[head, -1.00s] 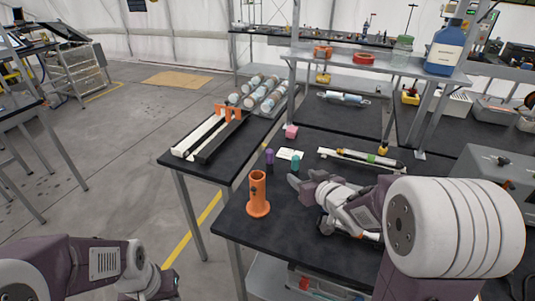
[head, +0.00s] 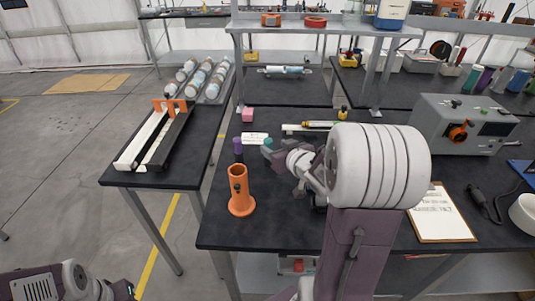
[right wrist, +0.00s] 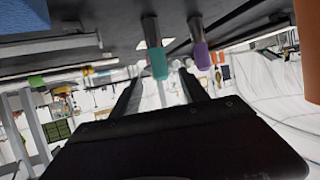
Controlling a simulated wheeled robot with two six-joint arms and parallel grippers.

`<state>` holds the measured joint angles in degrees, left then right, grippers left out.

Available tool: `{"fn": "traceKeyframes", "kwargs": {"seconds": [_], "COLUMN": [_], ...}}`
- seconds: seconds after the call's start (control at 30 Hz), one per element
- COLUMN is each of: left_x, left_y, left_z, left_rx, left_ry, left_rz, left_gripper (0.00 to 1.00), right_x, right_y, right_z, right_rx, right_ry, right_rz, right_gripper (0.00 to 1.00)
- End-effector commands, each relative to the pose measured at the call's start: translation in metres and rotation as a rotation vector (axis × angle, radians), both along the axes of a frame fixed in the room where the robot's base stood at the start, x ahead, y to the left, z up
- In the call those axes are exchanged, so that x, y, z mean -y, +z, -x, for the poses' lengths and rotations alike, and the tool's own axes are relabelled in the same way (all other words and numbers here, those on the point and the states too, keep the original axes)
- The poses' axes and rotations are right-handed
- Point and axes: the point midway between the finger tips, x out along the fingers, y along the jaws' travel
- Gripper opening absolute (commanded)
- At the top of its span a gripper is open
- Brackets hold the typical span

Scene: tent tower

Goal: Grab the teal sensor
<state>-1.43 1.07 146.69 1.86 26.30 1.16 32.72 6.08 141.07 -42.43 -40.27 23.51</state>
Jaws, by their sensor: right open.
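The teal sensor (head: 268,143) is a small upright cylinder on the black table, just beyond my right gripper and partly hidden by it. In the right wrist view, which looks upside down, the teal sensor (right wrist: 158,62) shows between the lines of the two fingers. My right gripper (head: 271,154) is open and empty, its fingers (right wrist: 160,85) pointing toward the sensor. I cannot tell whether the sensor is between the fingertips or just past them. Of my left arm only a part shows at the lower left; its gripper is out of the picture.
A purple sensor (head: 238,148) stands left of the teal one, behind an orange tube holder (head: 240,192). A clipboard (head: 440,215) and grey machine (head: 465,122) are at right.

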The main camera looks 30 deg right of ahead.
Motion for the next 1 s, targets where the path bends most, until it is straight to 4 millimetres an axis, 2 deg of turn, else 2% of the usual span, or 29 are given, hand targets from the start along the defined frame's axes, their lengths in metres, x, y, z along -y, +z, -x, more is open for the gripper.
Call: {"fn": "traceKeyframes", "kwargs": {"seconds": [0.2, 0.37, 0.63, 0.9, 0.93, 1.0], "left_x": [0.000, 0.000, 0.000, 0.000, 0.000, 0.000], "left_y": [-0.008, -0.008, -0.014, -0.014, -0.014, -0.014], "left_z": [0.000, 0.000, 0.000, 0.000, 0.000, 0.000], "left_rx": [0.000, 0.000, 0.000, 0.000, 0.000, 0.000], "left_ry": [0.000, 0.000, 0.000, 0.000, 0.000, 0.000], "left_rz": [0.000, 0.000, 0.000, 0.000, 0.000, 0.000], "left_gripper": [0.36, 0.36, 0.36, 0.36, 0.36, 0.36], "right_x": [0.001, 0.002, 0.007, 0.008, 0.008, 0.008], "right_y": [-0.014, -0.015, -0.031, -0.031, -0.031, -0.032], "right_z": [-0.030, -0.035, -0.076, -0.082, -0.082, -0.081], "right_rx": [-0.002, -0.001, -0.001, 0.000, 0.000, 0.000], "right_ry": [0.003, 0.002, 0.003, 0.001, 0.001, 0.001], "right_rz": [0.000, 0.000, 0.001, 0.002, 0.002, 0.002], "right_gripper": [0.52, 0.52, 0.52, 0.52, 0.47, 0.27]}}
